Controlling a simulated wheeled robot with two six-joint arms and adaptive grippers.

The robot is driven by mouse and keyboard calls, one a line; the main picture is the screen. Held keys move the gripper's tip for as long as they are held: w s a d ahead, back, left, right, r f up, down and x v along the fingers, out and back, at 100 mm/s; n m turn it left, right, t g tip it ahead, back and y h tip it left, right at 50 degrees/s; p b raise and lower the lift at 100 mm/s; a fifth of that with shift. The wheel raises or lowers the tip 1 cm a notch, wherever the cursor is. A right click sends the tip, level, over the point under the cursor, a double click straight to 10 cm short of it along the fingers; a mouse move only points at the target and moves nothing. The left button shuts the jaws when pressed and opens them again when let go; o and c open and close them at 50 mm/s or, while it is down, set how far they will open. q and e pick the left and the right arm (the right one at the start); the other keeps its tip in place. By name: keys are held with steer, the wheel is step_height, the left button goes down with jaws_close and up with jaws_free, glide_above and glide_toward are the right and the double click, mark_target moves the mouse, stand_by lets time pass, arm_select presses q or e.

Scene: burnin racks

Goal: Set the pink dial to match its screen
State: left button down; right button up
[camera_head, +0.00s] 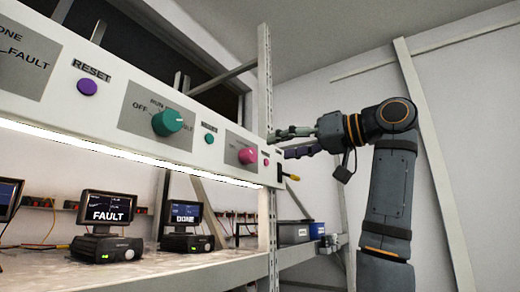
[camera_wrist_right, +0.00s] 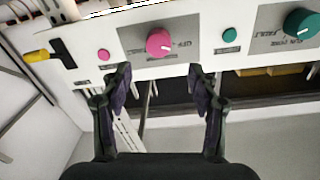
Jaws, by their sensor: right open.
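The pink dial (camera_head: 248,156) sits on a grey label plate near the right end of the white panel. It also shows in the right wrist view (camera_wrist_right: 159,42), at the top middle. Its pointer direction is too small to read, and its printed labels are only partly legible. A small screen (camera_head: 187,213) on the shelf below and left of the pink dial reads DONE. My right gripper (camera_head: 280,143) is open and empty at the panel's right end. In the wrist view its fingers (camera_wrist_right: 159,76) are spread just below the dial, apart from it. My left gripper is not in view.
A small pink button (camera_wrist_right: 104,55) lies beside the dial. A teal dial (camera_head: 168,122) and a teal button (camera_head: 209,138) are farther left on the panel. Another screen (camera_head: 108,209) reads FAULT. A rack post (camera_head: 265,80) and a yellow-handled lever (camera_wrist_right: 38,56) stand close to my gripper.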

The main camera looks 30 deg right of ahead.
mark_target(253, 155)
steer(key=p+x, duration=0.1)
steer(key=x, duration=0.5)
steer(key=shift+w+a+f, duration=0.1)
steer(key=shift+f, duration=0.05)
steer(key=shift+p+x, duration=0.3)
steer(key=shift+x, duration=0.75)
steer(key=shift+f, duration=0.1)
steer(key=shift+s, duration=0.2)
steer(key=shift+w, duration=0.15)
steer(key=shift+c, duration=1.2)
steer(key=c, duration=0.7)
steer(key=shift+c, duration=1.1)
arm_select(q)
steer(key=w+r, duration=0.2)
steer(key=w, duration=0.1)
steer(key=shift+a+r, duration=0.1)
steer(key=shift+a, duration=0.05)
